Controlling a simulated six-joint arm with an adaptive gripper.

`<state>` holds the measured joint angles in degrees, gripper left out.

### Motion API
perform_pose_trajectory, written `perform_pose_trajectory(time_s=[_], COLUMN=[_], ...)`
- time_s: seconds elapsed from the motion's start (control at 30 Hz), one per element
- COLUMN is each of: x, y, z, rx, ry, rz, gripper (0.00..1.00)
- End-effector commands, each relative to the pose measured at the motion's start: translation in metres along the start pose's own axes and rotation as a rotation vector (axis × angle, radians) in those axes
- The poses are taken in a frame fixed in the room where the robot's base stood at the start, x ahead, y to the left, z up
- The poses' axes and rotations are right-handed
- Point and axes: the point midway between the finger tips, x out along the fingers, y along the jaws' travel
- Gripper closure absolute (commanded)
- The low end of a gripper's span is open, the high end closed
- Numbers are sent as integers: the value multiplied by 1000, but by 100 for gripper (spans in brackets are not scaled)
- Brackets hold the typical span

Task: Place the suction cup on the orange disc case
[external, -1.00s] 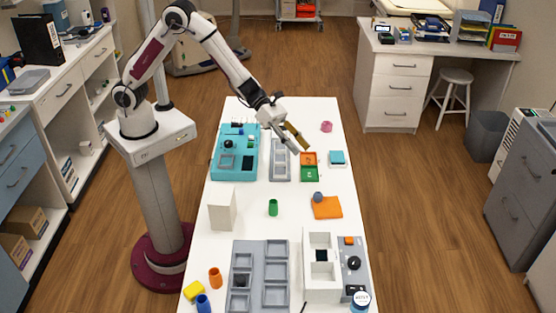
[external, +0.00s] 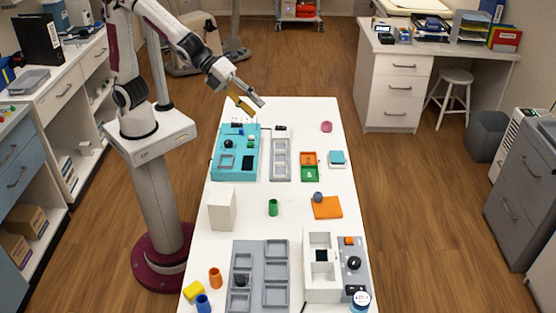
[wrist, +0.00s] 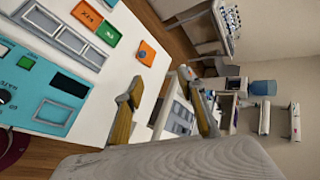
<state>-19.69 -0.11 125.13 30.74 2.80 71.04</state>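The orange disc case (external: 330,210) lies flat on the white table, right of the middle. A small blue-grey rounded thing (external: 318,196), which may be the suction cup, rests on the case near its far left edge; it is too small to tell for sure. The case also shows in the wrist view (wrist: 149,59), with a small blue round thing (wrist: 143,53) on it. My gripper (external: 259,108) is raised over the far end of the table, well away from the case. In the wrist view its fingers (wrist: 166,112) are spread apart with nothing between them.
A teal box (external: 219,171), a grey slotted tray (external: 281,177) and an orange-and-green tray (external: 310,173) stand on the far half. A green cup (external: 272,207) and an off-white block (external: 222,211) stand left of the case. Bare table surrounds the case.

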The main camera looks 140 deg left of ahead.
Motion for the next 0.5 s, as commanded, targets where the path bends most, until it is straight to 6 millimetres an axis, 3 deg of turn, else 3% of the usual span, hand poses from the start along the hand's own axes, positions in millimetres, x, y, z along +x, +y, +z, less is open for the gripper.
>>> perform_pose_trajectory(time_s=[0.23,0.5], x=[-57,-116], y=[20,56], z=[-21,-45], rx=[-310,-651], ry=[-8,-14], rz=[64,154], gripper=[61,61])
